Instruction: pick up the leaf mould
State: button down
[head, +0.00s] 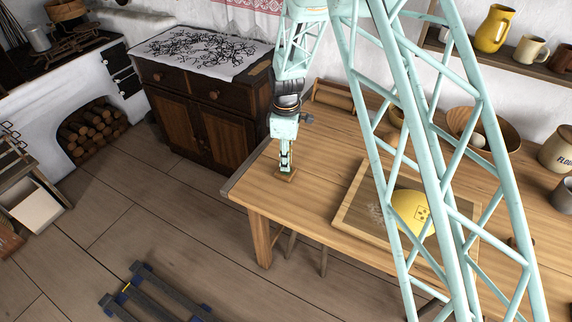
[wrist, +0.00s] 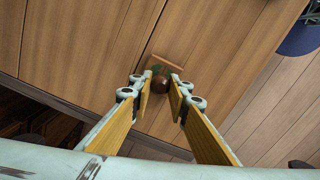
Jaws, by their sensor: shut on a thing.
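The leaf mould (head: 287,175) is a small, flat, squarish wooden block near the left end of the wooden table. In the wrist view the leaf mould (wrist: 174,66) shows a brown plate with a dark rounded knob. My gripper (head: 285,166) points straight down over it. In the wrist view the two yellow-lined fingers of my gripper (wrist: 161,83) are closed in on both sides of the knob. The mould's underside is hidden, and I cannot tell whether it touches the table.
The table (head: 262,185) holds a wooden board (head: 349,209) with a yellow domed thing (head: 411,212), right of my gripper. A wooden bowl (head: 506,135) stands behind. A dark cabinet (head: 213,130) stands left of the table. The table between gripper and board is clear.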

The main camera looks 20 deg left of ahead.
jog(key=shift+r, duration=0.2)
jog(key=shift+r, duration=1.45)
jog(key=shift+s+d+r, duration=0.1)
jog(key=shift+s, duration=0.05)
jog(key=s+d, duration=0.4)
jog(key=s, duration=0.2)
jog(key=s+d+r+p, duration=0.1)
jog(key=s+d, duration=0.3)
jog(key=s, duration=0.3)
jog(key=shift+s+r, duration=0.15)
jog(key=shift+r, duration=0.1)
jog(key=shift+d, duration=0.1)
jog(key=c, duration=3)
grip_release()
jog(key=shift+c, duration=1.2)
